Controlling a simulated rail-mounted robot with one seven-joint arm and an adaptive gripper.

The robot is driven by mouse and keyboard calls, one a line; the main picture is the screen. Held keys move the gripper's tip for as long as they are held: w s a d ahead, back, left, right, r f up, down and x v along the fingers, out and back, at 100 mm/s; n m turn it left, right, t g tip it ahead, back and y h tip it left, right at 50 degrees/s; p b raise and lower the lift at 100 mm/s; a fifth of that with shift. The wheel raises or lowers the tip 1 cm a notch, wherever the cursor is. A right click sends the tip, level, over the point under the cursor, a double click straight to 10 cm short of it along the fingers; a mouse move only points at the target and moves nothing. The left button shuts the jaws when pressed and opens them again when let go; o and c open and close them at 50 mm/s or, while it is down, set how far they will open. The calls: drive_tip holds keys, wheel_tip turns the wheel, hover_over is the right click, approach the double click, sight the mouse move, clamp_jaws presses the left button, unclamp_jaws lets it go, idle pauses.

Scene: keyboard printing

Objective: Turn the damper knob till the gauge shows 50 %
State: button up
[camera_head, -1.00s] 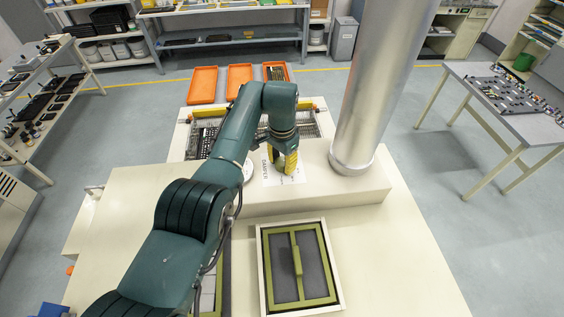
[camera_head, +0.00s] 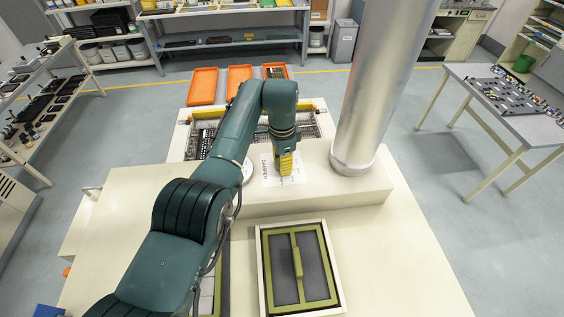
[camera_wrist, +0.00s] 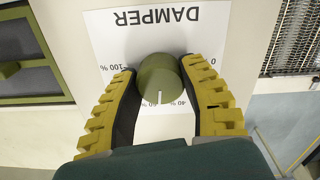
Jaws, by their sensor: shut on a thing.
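The damper knob (camera_wrist: 157,77) is a round olive-green knob with a white pointer line, seen in the wrist view. It sits on a white scale sheet (camera_wrist: 108,42) headed DAMPER, upside down in this view. The pointer line lies toward the picture's bottom, just left of the 40 % mark; 100 % is at left and 0 at right. My gripper (camera_wrist: 159,71) has its yellow fingers shut on the knob from both sides. In the head view my gripper (camera_head: 286,166) hides the knob on the sheet (camera_head: 268,171). A pale round disc (camera_head: 247,170), partly behind my arm, cannot be read.
A thick metal duct (camera_head: 372,90) rises close to the right of my gripper. A green-framed panel (camera_head: 298,262) lies in front on the cream housing. Orange trays (camera_head: 202,86) stand behind the machine. A wire-mesh belt (camera_wrist: 299,40) shows at the wrist view's right.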

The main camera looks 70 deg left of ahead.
drive_tip(key=o, duration=1.2)
drive_tip(key=shift+f, duration=0.1)
drive_tip(key=shift+o, duration=0.2)
wheel_tip(320, 180, up, 12)
